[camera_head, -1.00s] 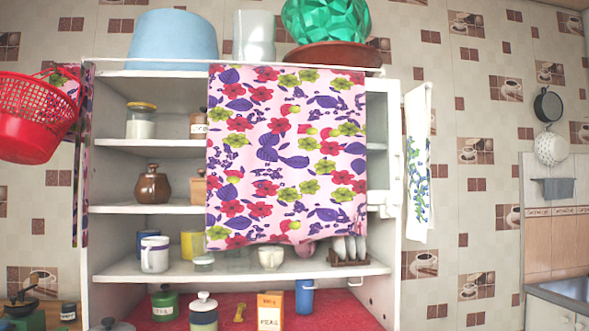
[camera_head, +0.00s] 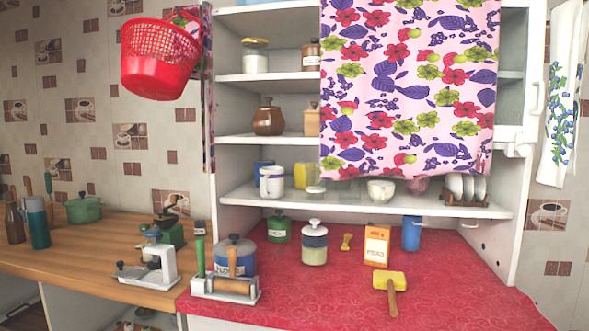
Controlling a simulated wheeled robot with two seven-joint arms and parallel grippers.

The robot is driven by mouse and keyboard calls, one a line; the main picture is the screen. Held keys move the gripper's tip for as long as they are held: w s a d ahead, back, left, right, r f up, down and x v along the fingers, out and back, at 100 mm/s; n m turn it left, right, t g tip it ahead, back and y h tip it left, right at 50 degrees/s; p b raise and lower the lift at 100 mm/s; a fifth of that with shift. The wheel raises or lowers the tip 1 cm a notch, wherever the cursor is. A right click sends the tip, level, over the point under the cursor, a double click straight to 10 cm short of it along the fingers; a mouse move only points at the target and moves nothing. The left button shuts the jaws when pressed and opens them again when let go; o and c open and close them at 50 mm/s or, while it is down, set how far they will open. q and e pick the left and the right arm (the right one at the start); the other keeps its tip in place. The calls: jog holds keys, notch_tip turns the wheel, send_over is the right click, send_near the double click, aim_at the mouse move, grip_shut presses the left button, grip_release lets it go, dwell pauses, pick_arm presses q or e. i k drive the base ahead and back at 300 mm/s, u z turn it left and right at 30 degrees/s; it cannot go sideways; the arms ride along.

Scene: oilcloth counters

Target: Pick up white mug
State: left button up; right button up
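The white mug (camera_head: 271,182) stands upright on the lowest shelf (camera_head: 340,203) of the white cupboard, toward its left side. A blue mug (camera_head: 261,166) is partly hidden behind it, and a yellow mug (camera_head: 303,175) stands to its right. Neither of my grippers shows in the head view, so I cannot see whether they are open or shut.
A floral cloth (camera_head: 408,90) hangs over the cupboard's front right. Below, the red counter (camera_head: 330,285) holds a blue pot (camera_head: 235,254), a lidded jar (camera_head: 314,243), an orange box (camera_head: 376,246) and a yellow mallet (camera_head: 390,284). A red basket (camera_head: 160,70) hangs at left.

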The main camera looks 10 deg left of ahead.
aim_at(271, 178)
jog(key=u, duration=2.45)
jog(key=i, duration=2)
jog(key=z, duration=2.75)
